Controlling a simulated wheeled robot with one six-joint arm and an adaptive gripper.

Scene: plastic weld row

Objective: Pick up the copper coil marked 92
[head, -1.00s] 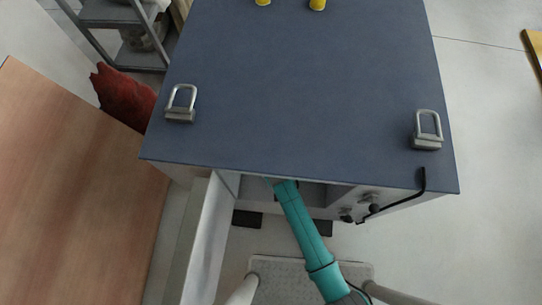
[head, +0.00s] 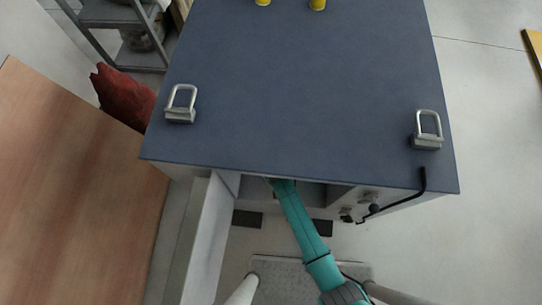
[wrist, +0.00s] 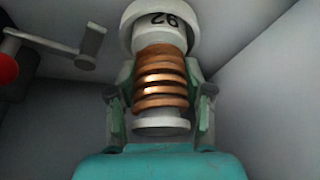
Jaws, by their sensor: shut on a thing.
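The copper coil marked 92 (wrist: 161,78) shows in the wrist view, upside down to the camera. Orange-brown windings sit on a white core, with a pale round end bearing the number 92. My gripper (wrist: 160,98) has one finger on each side of the windings and is shut on the coil. In the head view my teal arm reaches into the opening at the front of a blue-topped cabinet (head: 300,90). The coil and my gripper are hidden there under the cabinet top.
The cabinet's open door (head: 208,245) stands left of my arm. A black handle (head: 423,180) and knobs are on the right front. In the wrist view a grey lever (wrist: 75,45) and a red part (wrist: 6,68) lie left of the coil, with grey inner walls around.

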